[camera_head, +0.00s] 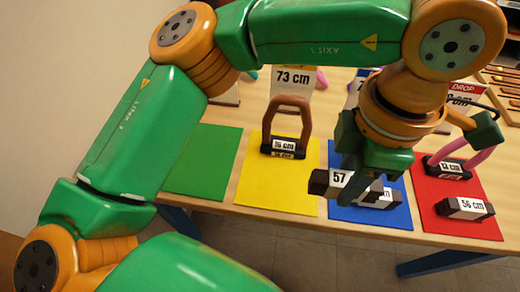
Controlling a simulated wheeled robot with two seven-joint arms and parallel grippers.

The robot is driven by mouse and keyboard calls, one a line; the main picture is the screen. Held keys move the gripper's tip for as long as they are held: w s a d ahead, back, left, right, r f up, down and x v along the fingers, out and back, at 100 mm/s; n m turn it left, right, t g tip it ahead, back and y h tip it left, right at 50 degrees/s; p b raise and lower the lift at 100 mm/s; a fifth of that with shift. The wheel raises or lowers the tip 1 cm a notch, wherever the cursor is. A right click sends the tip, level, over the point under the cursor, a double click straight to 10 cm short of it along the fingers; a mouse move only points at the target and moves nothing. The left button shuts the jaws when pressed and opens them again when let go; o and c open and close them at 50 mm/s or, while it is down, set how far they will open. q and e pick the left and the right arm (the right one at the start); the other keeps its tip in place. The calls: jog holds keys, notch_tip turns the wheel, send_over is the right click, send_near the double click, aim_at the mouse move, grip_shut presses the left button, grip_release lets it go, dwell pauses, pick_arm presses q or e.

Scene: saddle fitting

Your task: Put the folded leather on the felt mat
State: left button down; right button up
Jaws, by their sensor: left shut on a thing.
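My left gripper (372,190) comes down over the blue mat (398,217) and is shut on a dark folded leather piece (318,183). Its white label starts with 57; a finger covers the label's middle. The piece seems to be held above the blue mat, but the gap is hard to judge. Another dark folded piece, labelled 56 cm (465,208), lies on the front of the red mat (432,217). The yellow mat (262,197) and the green mat (203,163) lie to the left. My right gripper is not in view.
A brown arch (290,103) labelled 16 cm stands on the yellow mat. A pink arch (485,156) with a dark labelled base stands on the red mat. A 73 cm sign (293,78) stands behind the yellow mat. The green mat's visible part is bare.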

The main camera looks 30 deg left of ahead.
pick_arm(q)
jog(key=w+a+f, duration=0.2)
jog(key=a+f, duration=0.1)
jog(key=a, duration=0.2)
jog(key=p, duration=0.2)
send_over(277, 188)
notch_tip(277, 188, down, 6)
jog(key=shift+a+r, duration=0.1)
jog(key=shift+r, duration=0.05)
jog(key=f, duration=0.2)
jog(key=shift+d+f, duration=0.2)
jog(key=shift+f, duration=0.2)
jog(key=shift+w+f, duration=0.1)
jog(key=shift+f+b, duration=0.15)
jog(key=shift+b, duration=0.25)
jog(key=c, duration=0.5)
grip_release()
jog(key=shift+c, duration=0.2)
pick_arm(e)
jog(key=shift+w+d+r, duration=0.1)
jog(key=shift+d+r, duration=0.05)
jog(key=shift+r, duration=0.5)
